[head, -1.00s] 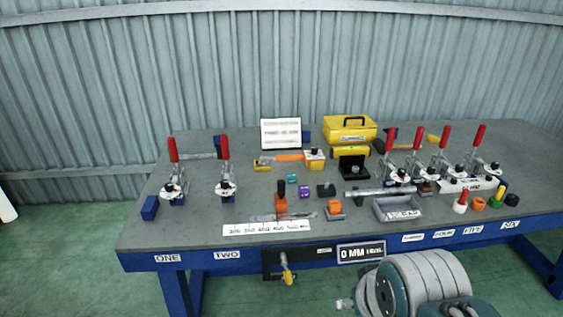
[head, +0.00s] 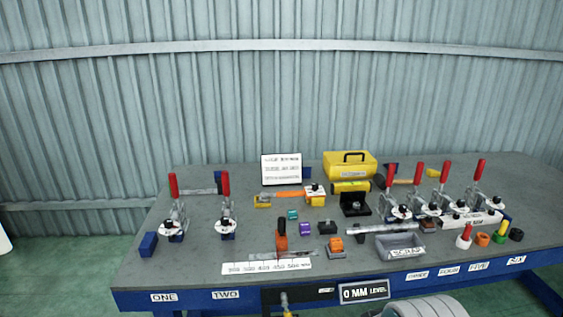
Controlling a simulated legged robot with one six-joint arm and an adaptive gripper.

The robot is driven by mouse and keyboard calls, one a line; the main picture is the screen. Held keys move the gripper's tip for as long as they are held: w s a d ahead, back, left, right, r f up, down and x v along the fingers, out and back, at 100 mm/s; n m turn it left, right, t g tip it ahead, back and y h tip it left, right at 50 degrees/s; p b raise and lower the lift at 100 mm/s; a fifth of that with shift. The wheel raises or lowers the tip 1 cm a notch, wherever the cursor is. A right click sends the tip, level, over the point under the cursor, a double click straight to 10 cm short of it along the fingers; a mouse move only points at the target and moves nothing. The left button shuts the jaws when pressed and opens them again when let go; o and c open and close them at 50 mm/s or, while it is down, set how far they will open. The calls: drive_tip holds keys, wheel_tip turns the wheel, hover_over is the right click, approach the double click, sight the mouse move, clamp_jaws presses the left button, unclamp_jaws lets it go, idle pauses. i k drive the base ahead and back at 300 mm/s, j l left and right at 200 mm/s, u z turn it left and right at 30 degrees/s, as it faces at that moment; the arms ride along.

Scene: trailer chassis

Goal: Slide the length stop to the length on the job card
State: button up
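The length scale (head: 266,267) is a white strip with printed numbers along the front of the grey bench top. The length stop looks to be the upright orange-red piece with a dark top (head: 281,241), standing just behind the scale on a thin metal rail. Its exact reading is too small to tell. The job card looks to be the white board (head: 281,168) at the back middle; its printed lines are too blurred to read. Only a grey rounded part of my arm shows at the bottom edge.
Red-handled toggle clamps stand at left (head: 174,208) and right (head: 445,190). Bare bench lies left of the scale.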

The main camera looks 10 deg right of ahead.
sight(280, 239)
drive_tip(key=i+j, duration=0.15)
drive_tip(key=i, duration=0.45)
drive_tip(key=i+j, duration=0.15)
drive_tip(key=i, duration=0.5)
